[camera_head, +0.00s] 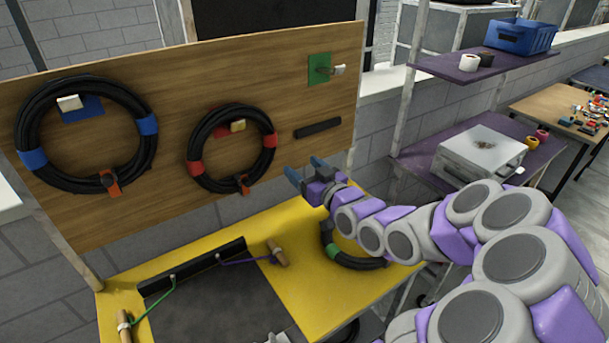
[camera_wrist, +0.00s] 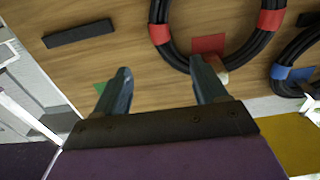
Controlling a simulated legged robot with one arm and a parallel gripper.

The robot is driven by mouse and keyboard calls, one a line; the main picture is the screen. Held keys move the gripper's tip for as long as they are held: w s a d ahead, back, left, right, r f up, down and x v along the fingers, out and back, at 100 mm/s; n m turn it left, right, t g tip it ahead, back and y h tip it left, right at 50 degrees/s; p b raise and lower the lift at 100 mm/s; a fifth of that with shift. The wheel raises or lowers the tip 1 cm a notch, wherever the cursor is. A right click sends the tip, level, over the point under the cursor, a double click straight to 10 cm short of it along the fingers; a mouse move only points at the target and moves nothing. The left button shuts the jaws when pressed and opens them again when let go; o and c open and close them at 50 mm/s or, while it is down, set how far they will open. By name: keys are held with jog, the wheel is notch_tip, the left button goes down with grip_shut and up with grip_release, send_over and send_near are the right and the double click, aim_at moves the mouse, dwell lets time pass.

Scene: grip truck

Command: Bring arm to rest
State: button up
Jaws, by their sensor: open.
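My arm reaches in from the lower right in the head view, over the yellow table (camera_head: 310,290). My gripper (camera_head: 305,172) is at its end, in front of the wooden board (camera_head: 270,70). In the wrist view my gripper (camera_wrist: 160,82) has its two fingers apart with nothing between them. The fingers point toward the board and appear clear of it. The red-taped coil (camera_head: 195,155) hangs on the board to the left of my gripper, and it also shows in the wrist view (camera_wrist: 160,12).
A blue-taped coil (camera_head: 22,120) hangs at the left. A green plate with a hook (camera_head: 320,68) is at the upper right, above a black bar (camera_head: 318,129). A coil (camera_head: 350,262) lies on the table below my arm. A purple shelf (camera_head: 405,165) stands right.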

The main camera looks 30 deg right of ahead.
jog(key=shift+s, duration=0.15)
jog(key=s+a+f+n+g, duration=0.1)
jog(key=s+a+f+g, duration=0.7)
jog(key=a+f+g, duration=0.2)
jog(key=s+a+r+g, duration=0.1)
jog(key=s+a+g, duration=0.2)
jog(key=s, duration=0.6)
jog(key=s+a+m+g, duration=0.1)
jog(key=s+a+g, duration=0.2)
jog(key=s, duration=0.6)
jog(key=s+a+r+g, duration=0.1)
jog(key=s+a+g, duration=0.2)
jog(key=s, duration=0.6)
jog(key=shift+s+a+r+g+h, duration=0.3)
jog(key=shift+s+a+g, duration=0.1)
jog(key=shift+a, duration=0.6)
jog(key=shift+w+d, duration=0.1)
